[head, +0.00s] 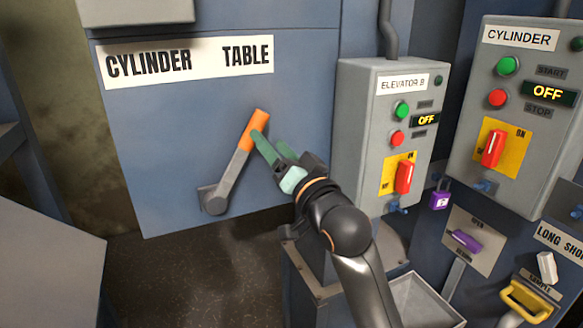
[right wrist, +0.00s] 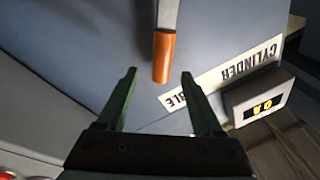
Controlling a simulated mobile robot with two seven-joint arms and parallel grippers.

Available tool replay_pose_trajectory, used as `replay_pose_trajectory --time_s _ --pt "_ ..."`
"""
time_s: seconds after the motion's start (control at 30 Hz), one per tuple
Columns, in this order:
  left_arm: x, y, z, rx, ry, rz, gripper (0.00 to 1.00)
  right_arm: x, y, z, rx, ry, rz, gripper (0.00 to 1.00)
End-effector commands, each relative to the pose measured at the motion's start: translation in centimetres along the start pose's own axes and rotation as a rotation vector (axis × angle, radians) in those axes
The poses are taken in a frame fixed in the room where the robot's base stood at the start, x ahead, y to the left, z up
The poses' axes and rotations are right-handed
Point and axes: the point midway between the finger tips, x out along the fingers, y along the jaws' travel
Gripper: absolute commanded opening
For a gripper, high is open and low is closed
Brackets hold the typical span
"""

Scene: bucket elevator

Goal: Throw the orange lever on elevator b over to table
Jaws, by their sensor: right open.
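The lever has a grey arm pivoting low on a blue panel and an orange handle (head: 256,126). It leans up and to the right, its handle below the word TABLE on the CYLINDER TABLE label (head: 190,61). My right gripper (head: 262,142) is at the handle, its green fingers partly overlapping it in the head view. In the right wrist view the gripper (right wrist: 159,74) is open, and the orange handle's end (right wrist: 162,62) lies between the fingertips, with gaps on both sides. My left gripper is not in view.
The ELEVATOR B box (head: 365,165), showing OFF, stands close right of my right gripper. The CYLINDER box (head: 465,150), also OFF, is further right. A purple padlock (head: 440,200) and a yellow handle (head: 525,302) are at lower right. Clear panel lies left of the lever.

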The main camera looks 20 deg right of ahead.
Motion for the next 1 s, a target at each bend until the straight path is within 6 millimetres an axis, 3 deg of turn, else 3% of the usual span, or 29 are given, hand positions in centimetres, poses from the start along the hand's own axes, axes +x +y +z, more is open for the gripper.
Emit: replay_pose_trajectory --time_s 0.2,0.4,1.0 --pt "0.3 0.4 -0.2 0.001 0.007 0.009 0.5 -4.4 0.1 0.1 0.0 -0.001 0.001 0.68" --pt "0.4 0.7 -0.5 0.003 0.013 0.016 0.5 -7.0 0.1 0.0 -0.002 0.0 0.001 0.68" --pt "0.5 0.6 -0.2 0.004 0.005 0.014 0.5 -7.7 0.0 0.0 -0.001 0.0 0.001 0.68"
